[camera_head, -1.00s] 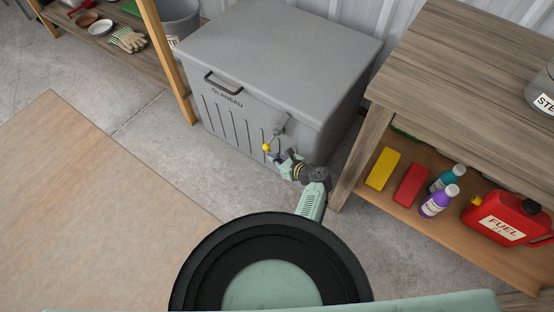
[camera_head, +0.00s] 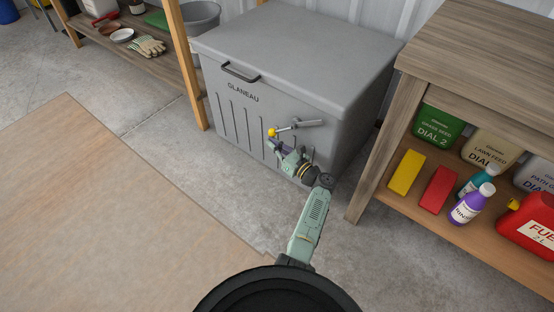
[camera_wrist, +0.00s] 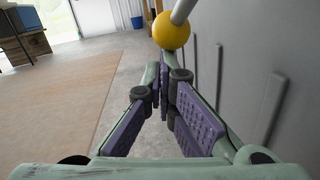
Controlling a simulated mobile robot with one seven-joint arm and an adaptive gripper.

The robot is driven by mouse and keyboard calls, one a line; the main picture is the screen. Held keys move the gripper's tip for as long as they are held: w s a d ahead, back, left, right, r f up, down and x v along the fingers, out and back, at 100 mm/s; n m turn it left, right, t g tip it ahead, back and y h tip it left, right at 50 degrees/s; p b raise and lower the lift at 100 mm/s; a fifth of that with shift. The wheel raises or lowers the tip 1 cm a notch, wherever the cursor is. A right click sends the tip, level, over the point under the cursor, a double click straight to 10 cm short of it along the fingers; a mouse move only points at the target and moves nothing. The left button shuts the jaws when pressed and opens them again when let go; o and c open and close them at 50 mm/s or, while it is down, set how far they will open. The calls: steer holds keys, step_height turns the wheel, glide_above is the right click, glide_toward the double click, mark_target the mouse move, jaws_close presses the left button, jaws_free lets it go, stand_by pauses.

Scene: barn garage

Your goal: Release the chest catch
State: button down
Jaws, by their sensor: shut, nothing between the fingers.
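The grey chest (camera_head: 290,60) stands against the wall with its lid down. Its catch (camera_head: 305,123) is a metal lever on the right part of the front, lying nearly level and ending in a yellow ball knob (camera_head: 272,132) at the left. My gripper (camera_head: 273,147) is shut and empty, just below the knob, close to the chest front. In the wrist view, the fingertips (camera_wrist: 168,62) meet just under the yellow knob (camera_wrist: 171,30); I cannot tell whether they touch it. The lever's pivot is outside the wrist view.
A wooden workbench (camera_head: 480,50) stands close on the right, with yellow and red blocks, bottles and a red fuel can (camera_head: 530,222) on its lower shelf. A wooden shelf unit (camera_head: 185,65) stands left of the chest. The floor before the chest is open, partly covered by a brown mat (camera_head: 80,190).

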steer(key=shift+t+y, duration=0.6)
steer(key=shift+w+a+r+p, duration=0.15)
steer(key=shift+w+a+r, duration=0.3)
steer(key=shift+r, duration=0.2)
steer(key=shift+w+a+r+p, duration=0.1)
steer(key=shift+w+a+r, duration=0.2)
steer(key=shift+a+r, duration=0.25)
steer(key=shift+w+a+r+p, duration=0.15)
steer(key=shift+w+a+r, duration=0.25)
steer(key=shift+r, duration=0.3)
steer(key=shift+a+r, duration=0.1)
steer(key=shift+r, duration=0.05)
